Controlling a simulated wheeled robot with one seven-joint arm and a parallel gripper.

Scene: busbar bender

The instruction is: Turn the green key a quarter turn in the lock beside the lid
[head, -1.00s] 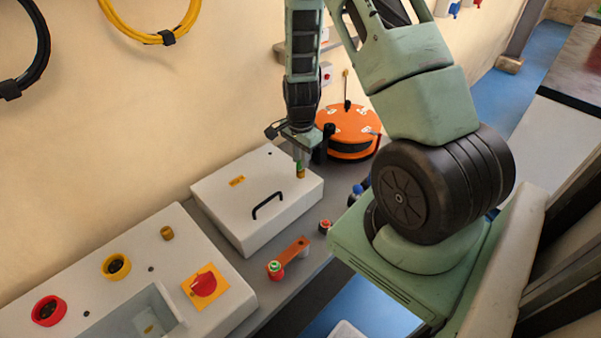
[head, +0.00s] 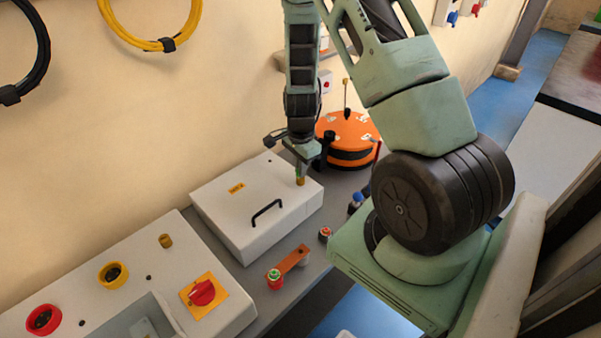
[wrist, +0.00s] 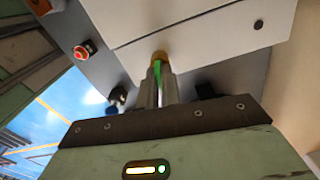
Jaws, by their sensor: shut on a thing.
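The green key (wrist: 158,72) is between my gripper's fingers in the wrist view, just at the brass lock (wrist: 160,56). My gripper (head: 301,172) points down and is shut on the key, with the fingers hiding much of it. In the head view the brass lock (head: 300,182) shows below the fingertips, near the far right corner of the white box. The box's lid (head: 235,205) is down and has a black handle (head: 267,212). The key's exact angle in the lock is hard to tell.
An orange reel (head: 347,133) stands close behind my gripper. A control panel (head: 120,293) with a red rotary switch (head: 202,292) is at front left.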

